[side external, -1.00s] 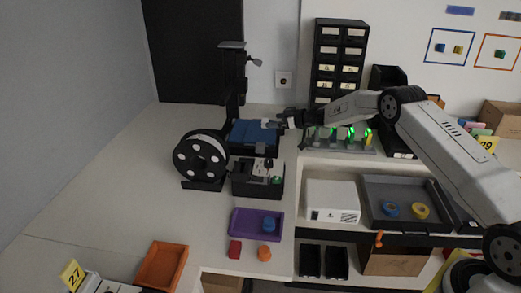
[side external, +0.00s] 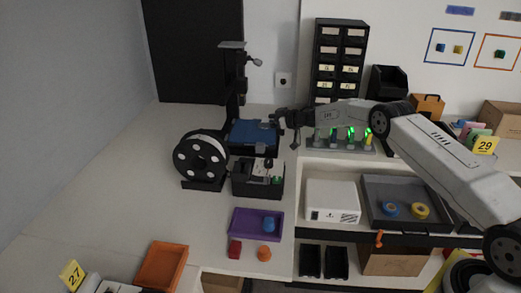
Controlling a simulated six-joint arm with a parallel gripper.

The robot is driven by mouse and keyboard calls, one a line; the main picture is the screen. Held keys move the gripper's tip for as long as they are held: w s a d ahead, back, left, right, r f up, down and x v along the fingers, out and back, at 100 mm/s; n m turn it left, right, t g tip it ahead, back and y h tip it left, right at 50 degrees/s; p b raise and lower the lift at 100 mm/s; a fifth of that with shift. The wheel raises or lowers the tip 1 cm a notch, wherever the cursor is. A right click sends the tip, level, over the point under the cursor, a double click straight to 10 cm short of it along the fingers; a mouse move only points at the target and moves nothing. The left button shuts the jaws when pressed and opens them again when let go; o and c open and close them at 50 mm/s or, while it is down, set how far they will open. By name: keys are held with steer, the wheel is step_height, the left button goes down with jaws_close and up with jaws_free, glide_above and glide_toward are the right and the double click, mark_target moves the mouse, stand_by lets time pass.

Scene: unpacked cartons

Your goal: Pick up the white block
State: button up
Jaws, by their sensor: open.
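I cannot make out a small white block for certain. A white box-shaped unit (side external: 332,201) with dark marks on its front stands on the right bench, left of a grey tray. My gripper (side external: 284,130) is open, with nothing seen between its fingers. It hangs at the right end of the blue bed of a black machine (side external: 250,132), well behind the white unit. At this size I cannot tell whether it touches the machine.
A purple tray (side external: 237,222) holds a blue piece (side external: 268,225). A red block (side external: 235,249) and an orange piece (side external: 264,253) lie in front. The grey tray (side external: 405,182) holds two tape rolls. A lit rack (side external: 340,149) is under my arm. The left bench is mostly clear.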

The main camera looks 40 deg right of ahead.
steer(key=c, duration=1.2)
steer(key=shift+r, duration=0.1)
steer(key=shift+r, duration=1.35)
steer(key=shift+s+r, duration=0.1)
steer(key=shift+r, duration=0.2)
steer(key=shift+s+a+r, duration=0.35)
steer(key=shift+s+r, duration=1.25)
steer(key=shift+s, duration=0.65)
steer(key=shift+s+a+r, duration=0.35)
steer(key=shift+s+r, duration=1.2)
steer(key=shift+s, duration=0.75)
steer(key=shift+s+a+r, duration=0.35)
steer(key=shift+s+r, duration=1.25)
steer(key=shift+s, duration=0.65)
